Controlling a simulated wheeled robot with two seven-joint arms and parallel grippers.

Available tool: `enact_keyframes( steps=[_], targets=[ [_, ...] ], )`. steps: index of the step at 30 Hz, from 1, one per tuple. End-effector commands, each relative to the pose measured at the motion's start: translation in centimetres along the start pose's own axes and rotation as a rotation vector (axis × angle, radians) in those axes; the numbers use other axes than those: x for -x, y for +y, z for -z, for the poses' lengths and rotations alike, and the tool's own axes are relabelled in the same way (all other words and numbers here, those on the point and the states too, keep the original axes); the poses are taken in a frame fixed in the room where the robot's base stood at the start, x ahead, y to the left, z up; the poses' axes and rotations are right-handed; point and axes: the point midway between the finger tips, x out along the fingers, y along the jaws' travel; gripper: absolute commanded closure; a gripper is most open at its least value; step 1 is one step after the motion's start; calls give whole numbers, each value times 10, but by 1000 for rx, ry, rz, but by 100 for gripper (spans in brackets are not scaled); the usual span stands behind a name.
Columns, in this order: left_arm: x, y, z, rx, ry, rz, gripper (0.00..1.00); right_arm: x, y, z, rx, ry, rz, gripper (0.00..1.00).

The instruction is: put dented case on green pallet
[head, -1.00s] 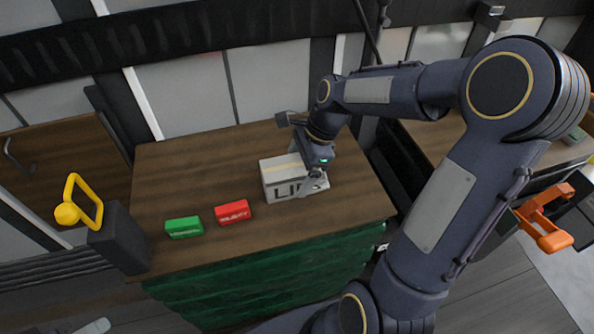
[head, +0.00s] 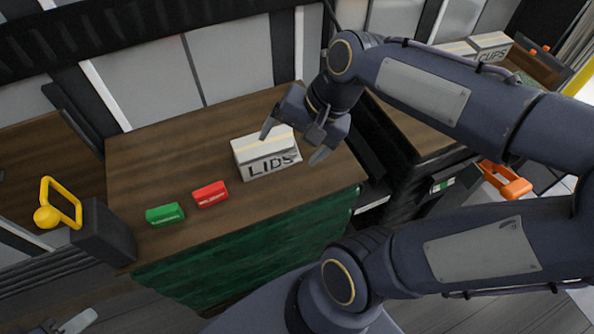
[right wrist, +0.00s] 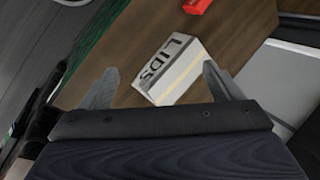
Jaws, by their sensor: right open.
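A white case marked LIDS (head: 266,161) sits upright on a brown wooden top with green slatted sides (head: 240,245). I cannot make out a dent on it. My right gripper (head: 292,145) is open and empty, just above and beside the right end of the case. In the right wrist view the LIDS case (right wrist: 172,72) lies beyond the open fingers (right wrist: 160,88), apart from them. A pale tip at the lower left of the head view may be my left gripper (head: 78,322); its jaws cannot be read.
A green block (head: 165,214) and a red block (head: 210,194) lie left of the case. A dark post with a yellow handle (head: 62,205) stands at the left edge. Other white cases, one marked CUPS (head: 490,45), stand at the back right. An orange object (head: 507,181) is at right.

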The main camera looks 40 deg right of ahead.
Motion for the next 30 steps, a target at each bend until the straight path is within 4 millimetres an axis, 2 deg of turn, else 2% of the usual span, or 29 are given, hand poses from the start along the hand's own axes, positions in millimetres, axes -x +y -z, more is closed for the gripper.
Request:
enact_keyframes(
  steps=[1,3,6,9,18,22,26,30],
  targets=[
    [0,0,0,0,0,0,64,0,9,-18,159,32,32,15],
    [0,0,0,0,0,0,64,-4,20,-36,370,71,62,15],
    [0,0,0,0,0,0,64,-11,31,-55,597,121,89,15],
    [0,0,0,0,0,0,64,-16,37,-64,727,149,100,15],
    [0,0,0,0,0,0,64,-18,39,-67,776,159,102,15],
    [7,3,4,0,0,0,64,-10,35,-68,774,159,102,15],
    [31,14,16,0,0,0,64,16,23,-69,774,158,102,15],
    [68,31,34,0,0,0,64,56,3,-72,773,158,102,15]
  ],
)
